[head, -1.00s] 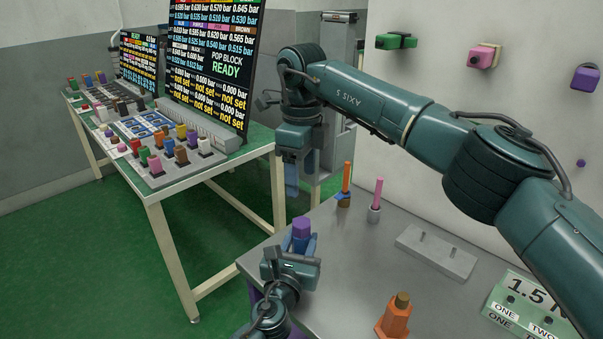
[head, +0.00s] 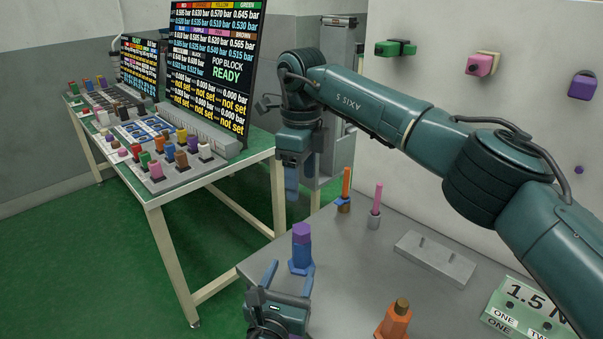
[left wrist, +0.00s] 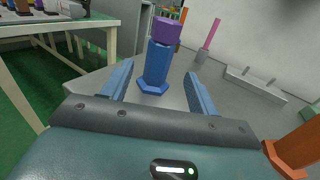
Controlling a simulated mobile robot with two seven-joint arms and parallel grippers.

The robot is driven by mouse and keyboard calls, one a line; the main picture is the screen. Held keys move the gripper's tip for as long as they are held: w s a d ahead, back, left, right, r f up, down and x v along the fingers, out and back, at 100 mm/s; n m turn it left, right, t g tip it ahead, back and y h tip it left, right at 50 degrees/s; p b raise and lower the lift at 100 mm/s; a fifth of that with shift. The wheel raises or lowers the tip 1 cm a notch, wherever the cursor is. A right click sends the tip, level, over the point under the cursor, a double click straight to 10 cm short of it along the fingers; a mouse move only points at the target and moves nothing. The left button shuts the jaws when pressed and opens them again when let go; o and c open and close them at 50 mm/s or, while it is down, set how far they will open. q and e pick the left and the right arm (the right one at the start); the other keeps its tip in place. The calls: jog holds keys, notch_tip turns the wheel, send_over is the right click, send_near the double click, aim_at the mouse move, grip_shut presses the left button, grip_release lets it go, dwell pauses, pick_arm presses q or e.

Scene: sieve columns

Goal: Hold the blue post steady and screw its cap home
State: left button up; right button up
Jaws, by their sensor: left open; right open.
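The blue post (head: 302,254) stands upright on its flared foot near the left edge of the grey table (head: 345,275). A purple cap (head: 302,233) sits on its top; whether it is fully seated I cannot tell. In the left wrist view, the post (left wrist: 157,65) and purple cap (left wrist: 167,30) appear beyond and between my fingers. My left gripper (head: 289,274) is open, empty and clear of the post, on its near side. My right gripper (head: 291,185) is open, pointing down above and beyond the post, at the table's far left; its fingers partly overlap in view.
An orange post (head: 394,320) stands at the near right. Orange (head: 347,182) and pink (head: 377,197) rods stand upright in holders behind. A grey block with pegs (head: 435,258) and a green sign (head: 525,310) lie to the right. A second table (head: 215,165) holds several coloured caps.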

pick_arm(q)
jog(key=v, duration=0.5)
jog(key=shift+s, duration=0.1)
jog(key=shift+r, duration=0.1)
